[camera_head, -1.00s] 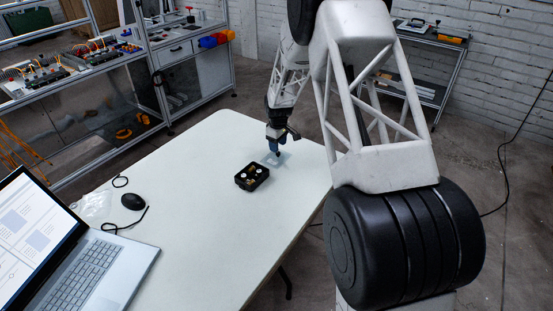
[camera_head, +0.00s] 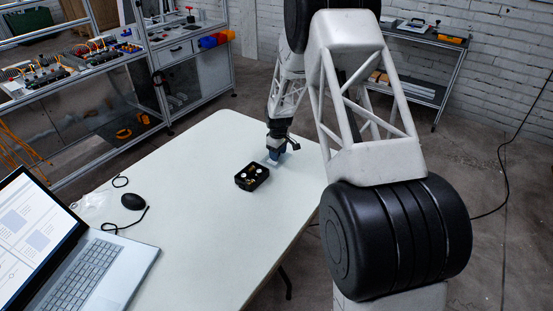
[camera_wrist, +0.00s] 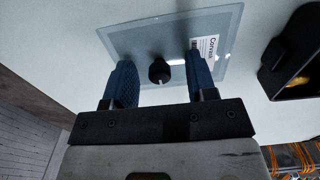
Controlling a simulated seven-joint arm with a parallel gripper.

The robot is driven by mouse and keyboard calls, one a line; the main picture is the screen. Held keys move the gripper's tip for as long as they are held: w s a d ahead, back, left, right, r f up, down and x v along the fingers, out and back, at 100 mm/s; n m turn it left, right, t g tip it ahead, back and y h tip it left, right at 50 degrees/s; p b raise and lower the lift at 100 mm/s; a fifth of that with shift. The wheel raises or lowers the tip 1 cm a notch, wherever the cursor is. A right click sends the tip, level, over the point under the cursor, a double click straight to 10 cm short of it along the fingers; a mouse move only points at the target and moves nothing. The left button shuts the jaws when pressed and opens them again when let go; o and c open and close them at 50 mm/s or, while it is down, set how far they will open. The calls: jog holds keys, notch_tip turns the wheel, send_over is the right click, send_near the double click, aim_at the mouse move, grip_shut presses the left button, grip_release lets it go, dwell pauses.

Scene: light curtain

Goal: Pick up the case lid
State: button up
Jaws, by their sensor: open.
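The case lid (camera_wrist: 150,45) is a clear, bluish flat plate with a dark round knob (camera_wrist: 159,71) in its middle and a white label. It lies on the white table. In the head view the lid (camera_head: 271,161) shows only in part, behind my gripper (camera_head: 276,154). In the wrist view my gripper (camera_wrist: 160,82) is open, its two blue fingers on either side of the knob, with gaps on both sides. I cannot tell whether the fingertips touch the lid. The black open case (camera_head: 251,176) sits just in front of the lid, with small parts inside.
The case also shows at the right edge of the wrist view (camera_wrist: 291,68). A laptop (camera_head: 75,260), a black mouse (camera_head: 133,201) and a cable lie at the table's left. The middle of the table (camera_head: 200,220) is clear. Shelving stands behind.

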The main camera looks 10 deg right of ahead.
grip_shut()
jog(key=shift+r, duration=0.1)
jog(key=shift+r, duration=1.7)
jog(key=s, duration=0.5)
jog(key=s+r, duration=0.1)
jog(key=s, duration=1)
jog(key=shift+r, duration=0.25)
jog(key=w+a+r, duration=0.2)
jog(key=a, duration=0.3)
jog(key=w+a+r, duration=0.3)
jog(key=a, duration=0.3)
jog(key=shift+w+a+r, duration=0.2)
jog(key=shift+a+r, duration=0.05)
jog(key=shift+r, duration=0.05)
